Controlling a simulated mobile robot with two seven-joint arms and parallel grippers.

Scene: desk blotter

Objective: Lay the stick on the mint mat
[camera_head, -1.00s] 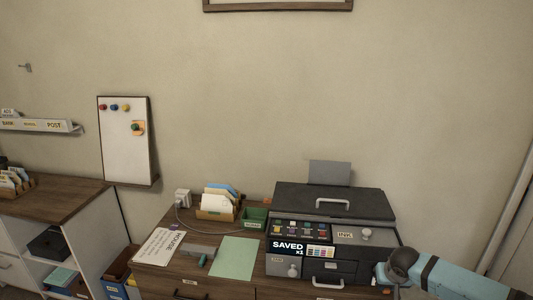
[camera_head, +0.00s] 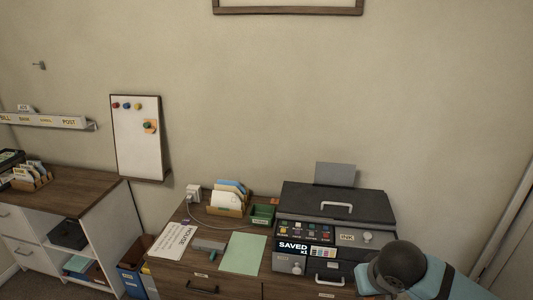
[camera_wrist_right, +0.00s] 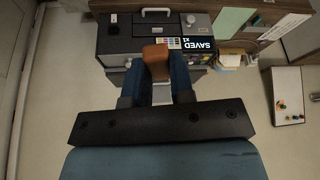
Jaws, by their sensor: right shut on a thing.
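The mint mat (camera_head: 243,254) lies flat and bare on the desk, left of the printer, in the head view. It also shows at the top of the right wrist view (camera_wrist_right: 233,21). My right gripper (camera_wrist_right: 156,72) is shut on a short orange-brown block, which I take to be the stick (camera_wrist_right: 155,53). It is held in front of the printer, away from the mat. In the head view my right arm is at the lower right and its fingers and the stick are hidden. My left gripper is not in view.
The printer (camera_head: 340,206) with drawers stands right of the mat. A grey item (camera_head: 208,246) and a printed white sheet (camera_head: 174,240) lie left of it. A card holder (camera_head: 228,204) and a green tray (camera_head: 263,215) stand behind. A whiteboard (camera_head: 138,145) hangs on the wall.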

